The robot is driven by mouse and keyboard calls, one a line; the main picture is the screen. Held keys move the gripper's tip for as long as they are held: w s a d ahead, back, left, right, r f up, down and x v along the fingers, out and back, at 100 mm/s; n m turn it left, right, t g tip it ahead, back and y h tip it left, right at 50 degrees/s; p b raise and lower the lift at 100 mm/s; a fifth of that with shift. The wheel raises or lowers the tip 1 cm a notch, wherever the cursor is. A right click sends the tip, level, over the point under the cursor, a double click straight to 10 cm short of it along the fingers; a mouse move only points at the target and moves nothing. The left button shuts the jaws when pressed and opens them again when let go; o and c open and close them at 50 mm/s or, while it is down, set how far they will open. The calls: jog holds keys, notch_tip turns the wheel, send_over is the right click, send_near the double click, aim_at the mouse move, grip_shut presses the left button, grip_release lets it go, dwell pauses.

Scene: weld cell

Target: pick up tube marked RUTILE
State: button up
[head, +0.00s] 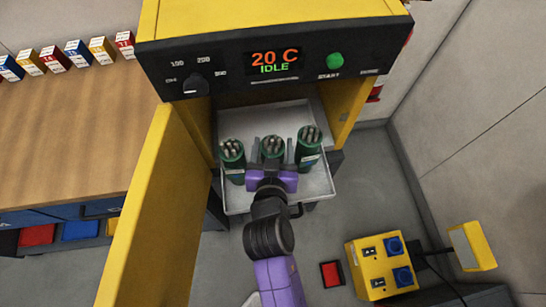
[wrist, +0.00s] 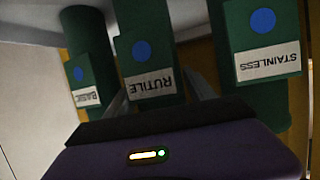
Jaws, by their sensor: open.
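Three green tubes of rods stand upright on a pulled-out tray (head: 318,187) of the yellow oven. The tube marked RUTILE (wrist: 140,50) is the middle one, and it also shows in the head view (head: 272,146). The tube marked BASIC (wrist: 85,60) is at the left in the wrist view and the tube marked STAINLESS (wrist: 255,45) at the right. My gripper (head: 271,155) is open, with one finger on each side of the RUTILE tube. In the wrist view, the fingers are partly hidden behind my gripper's body. I cannot tell whether they touch the tube.
The yellow oven (head: 270,15) has a dark panel reading 20 C IDLE, and its door (head: 150,215) stands open at the left. A wooden bench (head: 70,130) with several small boxes is further left. A yellow socket box (head: 380,268) stands on the floor at the right.

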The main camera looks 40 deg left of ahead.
jog(key=shift+w+a+f, duration=0.1)
jog(key=shift+w+a, duration=0.05)
grip_shut()
jog(key=shift+a+r, duration=0.1)
jog(key=shift+r, duration=0.1)
